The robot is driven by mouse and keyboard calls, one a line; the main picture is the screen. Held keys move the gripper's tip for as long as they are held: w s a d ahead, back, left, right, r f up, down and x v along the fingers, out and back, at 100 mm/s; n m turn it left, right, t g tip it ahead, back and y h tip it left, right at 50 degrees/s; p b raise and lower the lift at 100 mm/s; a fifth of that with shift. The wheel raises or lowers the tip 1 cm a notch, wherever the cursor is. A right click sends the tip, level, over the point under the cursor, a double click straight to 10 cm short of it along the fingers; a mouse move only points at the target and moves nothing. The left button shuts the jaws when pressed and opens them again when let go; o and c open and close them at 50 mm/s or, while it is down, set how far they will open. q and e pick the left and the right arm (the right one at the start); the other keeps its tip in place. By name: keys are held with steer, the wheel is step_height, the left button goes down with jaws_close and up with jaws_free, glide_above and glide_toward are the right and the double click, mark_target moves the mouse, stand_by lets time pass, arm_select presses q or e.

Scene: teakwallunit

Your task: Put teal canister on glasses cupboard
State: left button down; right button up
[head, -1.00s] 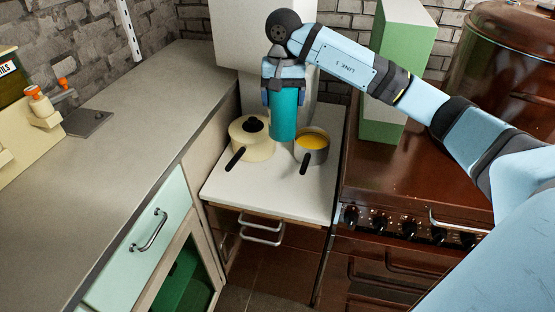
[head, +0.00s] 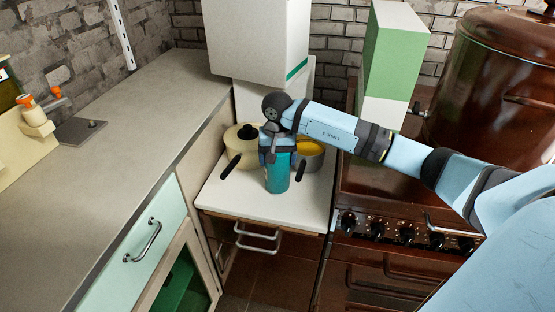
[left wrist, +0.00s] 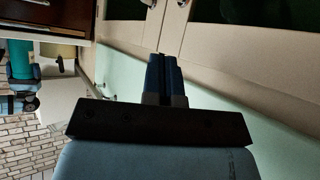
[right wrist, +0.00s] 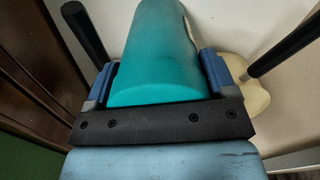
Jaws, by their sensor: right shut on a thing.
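The teal canister (head: 278,175) is held upright in my right gripper (head: 277,150), in front of the two pots and over the white top of a low cupboard (head: 250,199). I cannot tell whether its base touches that top. In the right wrist view the canister (right wrist: 160,50) fills the space between the fingers. My left gripper (left wrist: 163,75) is shut and empty, beside pale green and cream cupboard fronts. Which cupboard is the glasses cupboard, I cannot tell.
A cream lidded pot (head: 238,150) and a grey pot with yellow contents (head: 308,156) stand behind the canister, handles pointing forward. A white box-like unit (head: 258,40) is behind. A brown stove (head: 390,185) stands at right, a grey counter (head: 95,170) at left.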

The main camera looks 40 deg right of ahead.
steer(key=shift+f, duration=0.2)
steer(key=shift+f, duration=0.25)
steer(key=o, duration=1)
steer(key=shift+r, duration=0.1)
